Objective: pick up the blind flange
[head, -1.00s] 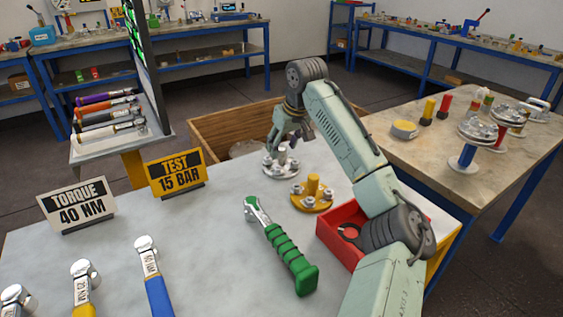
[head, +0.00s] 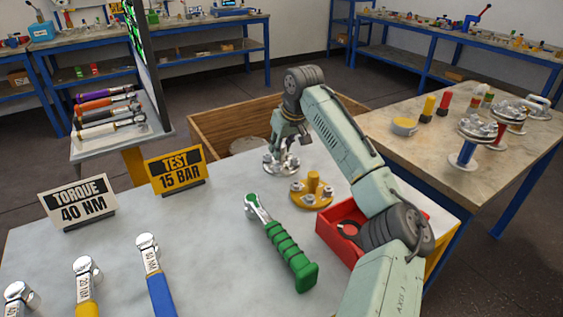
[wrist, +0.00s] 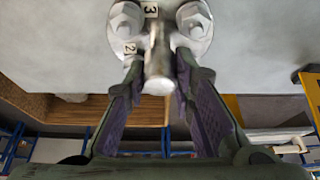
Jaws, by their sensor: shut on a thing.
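The blind flange (head: 272,164) is a silver disc with bolts around its rim and a stem in the middle. It is at the far edge of the grey table, at or just above its surface; I cannot tell which. My gripper (head: 287,143) is above it, pointing down, shut on the stem. In the wrist view the flange (wrist: 192,20) shows bolt heads and the numbers 2 and 3, and my gripper (wrist: 159,75) has a finger on each side of the stem. The arm hides part of the flange in the head view.
A yellow flange (head: 312,194) with bolts stands just right and nearer. A green-handled wrench (head: 285,245) lies in the middle. A red bin (head: 342,213) is at the right. Signs reading TORQUE 40 NM (head: 78,202) and TEST 15 BAR (head: 177,172) stand left. A wooden crate (head: 225,125) is behind.

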